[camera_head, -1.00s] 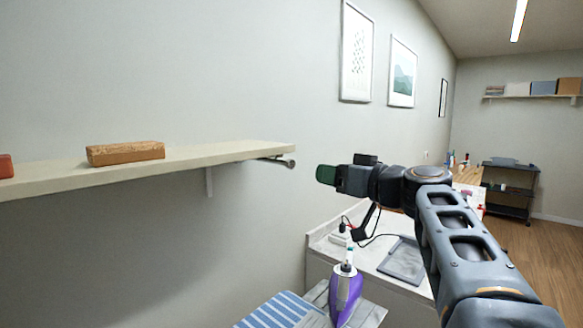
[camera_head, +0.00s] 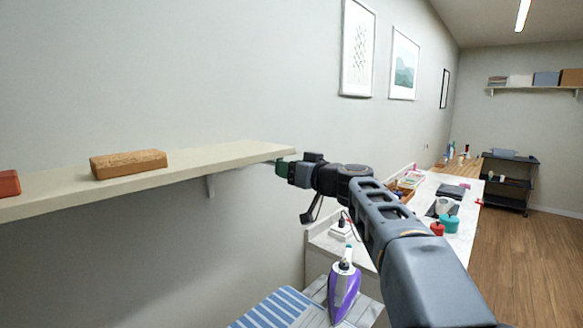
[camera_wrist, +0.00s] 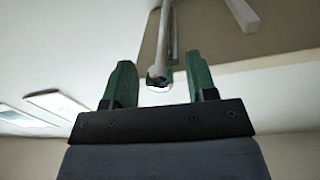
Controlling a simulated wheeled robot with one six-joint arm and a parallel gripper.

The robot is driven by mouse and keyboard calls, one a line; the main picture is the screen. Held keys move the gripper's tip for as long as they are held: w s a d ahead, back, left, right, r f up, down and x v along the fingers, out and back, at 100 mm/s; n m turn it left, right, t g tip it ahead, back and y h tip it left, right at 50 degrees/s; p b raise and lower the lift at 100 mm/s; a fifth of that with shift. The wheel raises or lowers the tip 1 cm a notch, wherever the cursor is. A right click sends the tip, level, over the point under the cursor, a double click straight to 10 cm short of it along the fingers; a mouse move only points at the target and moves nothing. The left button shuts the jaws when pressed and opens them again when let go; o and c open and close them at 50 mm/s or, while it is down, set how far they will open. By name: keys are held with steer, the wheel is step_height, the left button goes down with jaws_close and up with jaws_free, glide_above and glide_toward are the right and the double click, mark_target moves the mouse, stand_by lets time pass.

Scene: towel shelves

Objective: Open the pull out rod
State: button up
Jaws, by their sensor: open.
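The pull out rod (camera_wrist: 161,50) shows in the wrist view as a thin metal rod under the shelf, with a round shiny end. My gripper (camera_wrist: 160,80) is open, with its two green fingers on either side of the rod's end. The rod end lies between the fingers, and I see a gap on both sides. In the head view my gripper (camera_head: 281,168) is at the right end of the shelf (camera_head: 225,160), just below its edge. The rod is hidden behind the gripper there.
A cork-like block (camera_head: 128,164) and a red block (camera_head: 9,183) lie on the shelf. Below stand a purple iron (camera_head: 344,290), a blue striped cloth (camera_head: 275,310) and a white counter (camera_head: 325,240). The wall runs close behind the shelf.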

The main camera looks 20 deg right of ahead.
steer(key=shift+c, duration=0.5)
jaws_close()
